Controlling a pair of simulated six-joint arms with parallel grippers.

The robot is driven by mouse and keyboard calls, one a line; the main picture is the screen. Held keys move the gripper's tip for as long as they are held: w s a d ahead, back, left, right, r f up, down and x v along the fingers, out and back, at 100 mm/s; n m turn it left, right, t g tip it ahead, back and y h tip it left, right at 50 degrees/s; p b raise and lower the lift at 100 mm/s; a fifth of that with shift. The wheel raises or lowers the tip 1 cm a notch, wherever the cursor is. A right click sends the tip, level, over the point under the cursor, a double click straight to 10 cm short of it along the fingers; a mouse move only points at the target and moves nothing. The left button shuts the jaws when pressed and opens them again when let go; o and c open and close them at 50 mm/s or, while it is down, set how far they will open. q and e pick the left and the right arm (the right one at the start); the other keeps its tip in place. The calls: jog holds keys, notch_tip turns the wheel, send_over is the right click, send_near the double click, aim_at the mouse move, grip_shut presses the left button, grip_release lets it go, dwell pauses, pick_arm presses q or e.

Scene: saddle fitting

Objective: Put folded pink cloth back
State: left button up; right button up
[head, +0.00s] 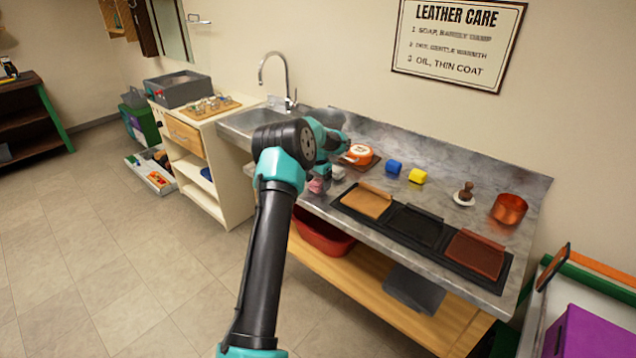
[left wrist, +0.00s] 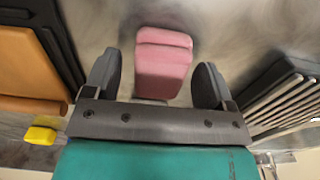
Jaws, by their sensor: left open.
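The folded pink cloth (left wrist: 163,62) lies on the grey counter in the left wrist view, its near part between my two spread fingers. In the head view only a bit of the pink cloth (head: 317,186) shows at the counter's front edge, partly hidden by my arm. My left gripper (left wrist: 157,82) is open, with a finger on either side of the cloth and a visible gap to each. In the head view the left gripper (head: 322,172) is small and partly hidden above the cloth. My right gripper is in neither view.
A black tray (head: 336,205) with tan, black and brown leather pieces lies right of the cloth. An orange round tin (head: 358,154), a blue block (head: 393,167) and a yellow block (head: 417,176) stand behind. The sink (head: 250,123) is at left; a copper pot (head: 509,209) is at right.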

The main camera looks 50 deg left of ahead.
aim_at(318, 180)
pick_arm(q)
notch_tip(318, 180, up, 12)
dwell(0.6)
